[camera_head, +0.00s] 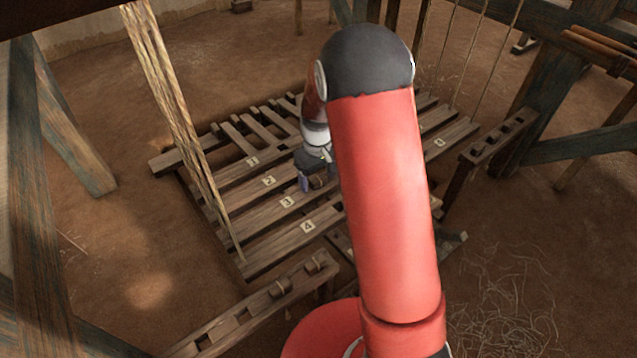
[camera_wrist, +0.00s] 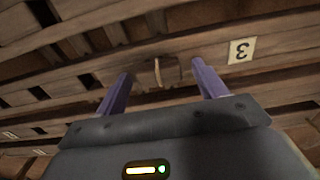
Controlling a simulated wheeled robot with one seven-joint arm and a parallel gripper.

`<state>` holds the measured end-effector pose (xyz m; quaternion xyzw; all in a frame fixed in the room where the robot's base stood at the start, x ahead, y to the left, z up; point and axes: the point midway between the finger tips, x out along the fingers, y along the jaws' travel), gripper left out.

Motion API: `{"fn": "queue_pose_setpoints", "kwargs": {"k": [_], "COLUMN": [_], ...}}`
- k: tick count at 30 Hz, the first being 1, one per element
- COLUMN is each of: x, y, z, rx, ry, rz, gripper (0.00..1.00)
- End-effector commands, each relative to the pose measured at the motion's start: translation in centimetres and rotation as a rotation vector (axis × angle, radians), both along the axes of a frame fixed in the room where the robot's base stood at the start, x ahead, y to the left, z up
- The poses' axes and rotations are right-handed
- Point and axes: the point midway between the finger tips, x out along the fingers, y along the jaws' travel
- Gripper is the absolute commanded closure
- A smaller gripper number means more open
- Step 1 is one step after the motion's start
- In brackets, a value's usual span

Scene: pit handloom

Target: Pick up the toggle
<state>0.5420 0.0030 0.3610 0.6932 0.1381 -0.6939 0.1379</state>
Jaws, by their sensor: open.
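The toggle (camera_wrist: 168,72) is a small brown wooden piece, seen in the wrist view between my fingertips, against the treadle planks. A thin pale band shows at its left side. My gripper (camera_wrist: 161,69) is open, with one purple finger on each side of the toggle and a gap on both sides. In the head view the toggle (camera_head: 319,181) shows as a small brown cylinder beside my purple finger, over the planks near number 3. My arm hides part of this area. I cannot tell whether the toggle touches the plank.
Numbered treadle planks (camera_head: 265,222) lie under my gripper. A beam (camera_head: 225,325) with wooden pegs (camera_head: 279,288) stands at the front, and another notched beam (camera_head: 500,137) at the right. Slanted cords (camera_head: 165,90) run down at the left. Open dirt floor surrounds the loom.

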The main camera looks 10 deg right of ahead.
Motion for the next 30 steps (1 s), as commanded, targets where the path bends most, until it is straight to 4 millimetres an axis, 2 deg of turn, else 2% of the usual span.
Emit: {"fn": "queue_pose_setpoints", "kwargs": {"k": [4,12,15,23,30], "x": [0.0,0.0,0.0,0.0,0.1], "y": [0.0,0.0,0.0,0.0,0.0], "z": [0.1,0.1,0.1,0.3,2.5], "rx": [0.0,0.0,0.0,-0.001,0.0], "ry": [-0.001,-0.001,-0.001,-0.001,-0.003], "rz": [0.0,0.0,0.0,0.0,0.0], "gripper": [0.32,0.67,0.77,0.77,0.77]}}
